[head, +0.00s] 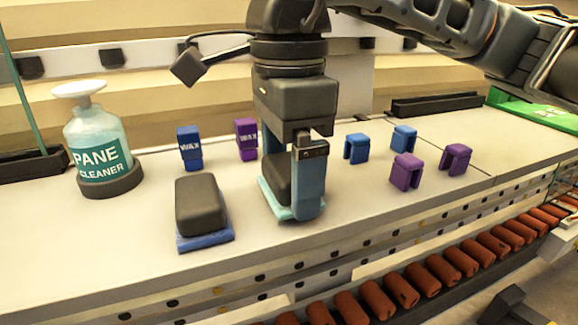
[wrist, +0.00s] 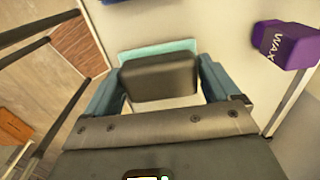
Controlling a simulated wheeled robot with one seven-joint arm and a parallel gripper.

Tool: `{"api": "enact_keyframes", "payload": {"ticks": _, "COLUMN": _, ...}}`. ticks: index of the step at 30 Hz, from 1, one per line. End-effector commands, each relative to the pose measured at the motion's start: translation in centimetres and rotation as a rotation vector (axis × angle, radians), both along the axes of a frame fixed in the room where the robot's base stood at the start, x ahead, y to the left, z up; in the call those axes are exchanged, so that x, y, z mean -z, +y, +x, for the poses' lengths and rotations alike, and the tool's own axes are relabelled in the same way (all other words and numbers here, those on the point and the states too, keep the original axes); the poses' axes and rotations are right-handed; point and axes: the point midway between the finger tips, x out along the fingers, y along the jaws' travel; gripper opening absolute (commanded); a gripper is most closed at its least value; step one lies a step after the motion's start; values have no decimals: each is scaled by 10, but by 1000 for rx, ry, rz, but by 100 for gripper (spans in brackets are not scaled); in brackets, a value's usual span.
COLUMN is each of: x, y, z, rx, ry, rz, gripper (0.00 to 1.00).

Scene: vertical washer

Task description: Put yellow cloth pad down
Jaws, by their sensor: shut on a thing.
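My gripper (head: 292,186) is shut on a dark grey block-shaped handle with a light teal cloth pad (head: 284,212) under it. In the wrist view, the handle sits between my two blue fingers and the teal edge of the pad (wrist: 150,50) shows beyond it. The pad is level, at or just above the white counter; I cannot tell whether it touches. A second pad, dark blue with a grey handle (head: 205,239), rests on the counter to its left. No pad looks yellow in these views.
The white counter (head: 130,228) holds a pane cleaner bottle (head: 97,140) at left, blue (head: 189,148) and purple (head: 247,140) wax blocks behind, and several blue and purple clips (head: 405,172) at right. Red rollers (head: 425,279) run below the front edge.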

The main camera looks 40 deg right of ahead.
Motion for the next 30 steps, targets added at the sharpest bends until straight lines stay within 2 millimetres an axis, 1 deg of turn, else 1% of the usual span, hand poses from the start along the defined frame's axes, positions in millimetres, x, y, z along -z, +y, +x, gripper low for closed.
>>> {"api": "enact_keyframes", "payload": {"ticks": 15, "x": 9, "y": 0, "z": 0, "rx": 0, "ry": -1, "rz": 0, "gripper": 41}}
{"api": "enact_keyframes", "payload": {"ticks": 16, "x": 9, "y": 0, "z": 0, "rx": 0, "ry": 0, "rz": 0, "gripper": 90}}
{"api": "enact_keyframes", "payload": {"ticks": 19, "x": 8, "y": 0, "z": 0, "rx": 0, "ry": 0, "rz": 0, "gripper": 100}}
{"api": "enact_keyframes", "payload": {"ticks": 30, "x": 5, "y": 0, "z": 0, "rx": 0, "ry": 1, "rz": 0, "gripper": 100}}
